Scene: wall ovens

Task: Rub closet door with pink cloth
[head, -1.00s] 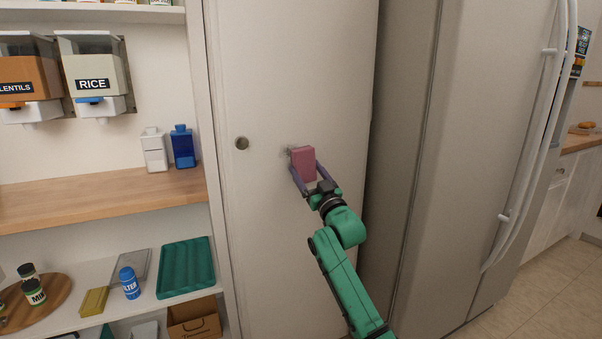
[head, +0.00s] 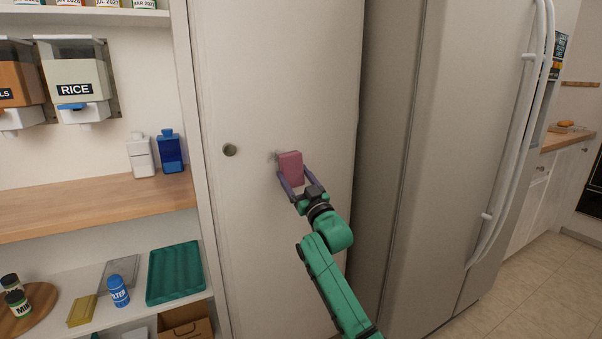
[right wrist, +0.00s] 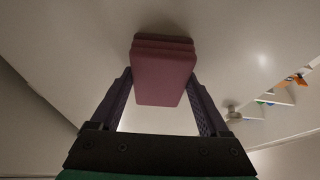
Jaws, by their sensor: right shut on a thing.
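The pink cloth (head: 291,168) is a block-like folded piece held against or very close to the white closet door (head: 270,70). My right gripper (head: 291,183) is shut on the cloth, with one finger on each side. The cloth also shows between the fingers in the right wrist view (right wrist: 163,75). A small grey smudge shows on the door just left of the cloth's top. The round door knob (head: 229,150) is to the left of the cloth. My left gripper is not in view.
Open shelves at the left hold a rice dispenser (head: 76,80), a blue bottle (head: 170,151), a white bottle (head: 141,155) and a green tray (head: 175,272). A large fridge (head: 450,150) stands at the right. The door around the cloth is clear.

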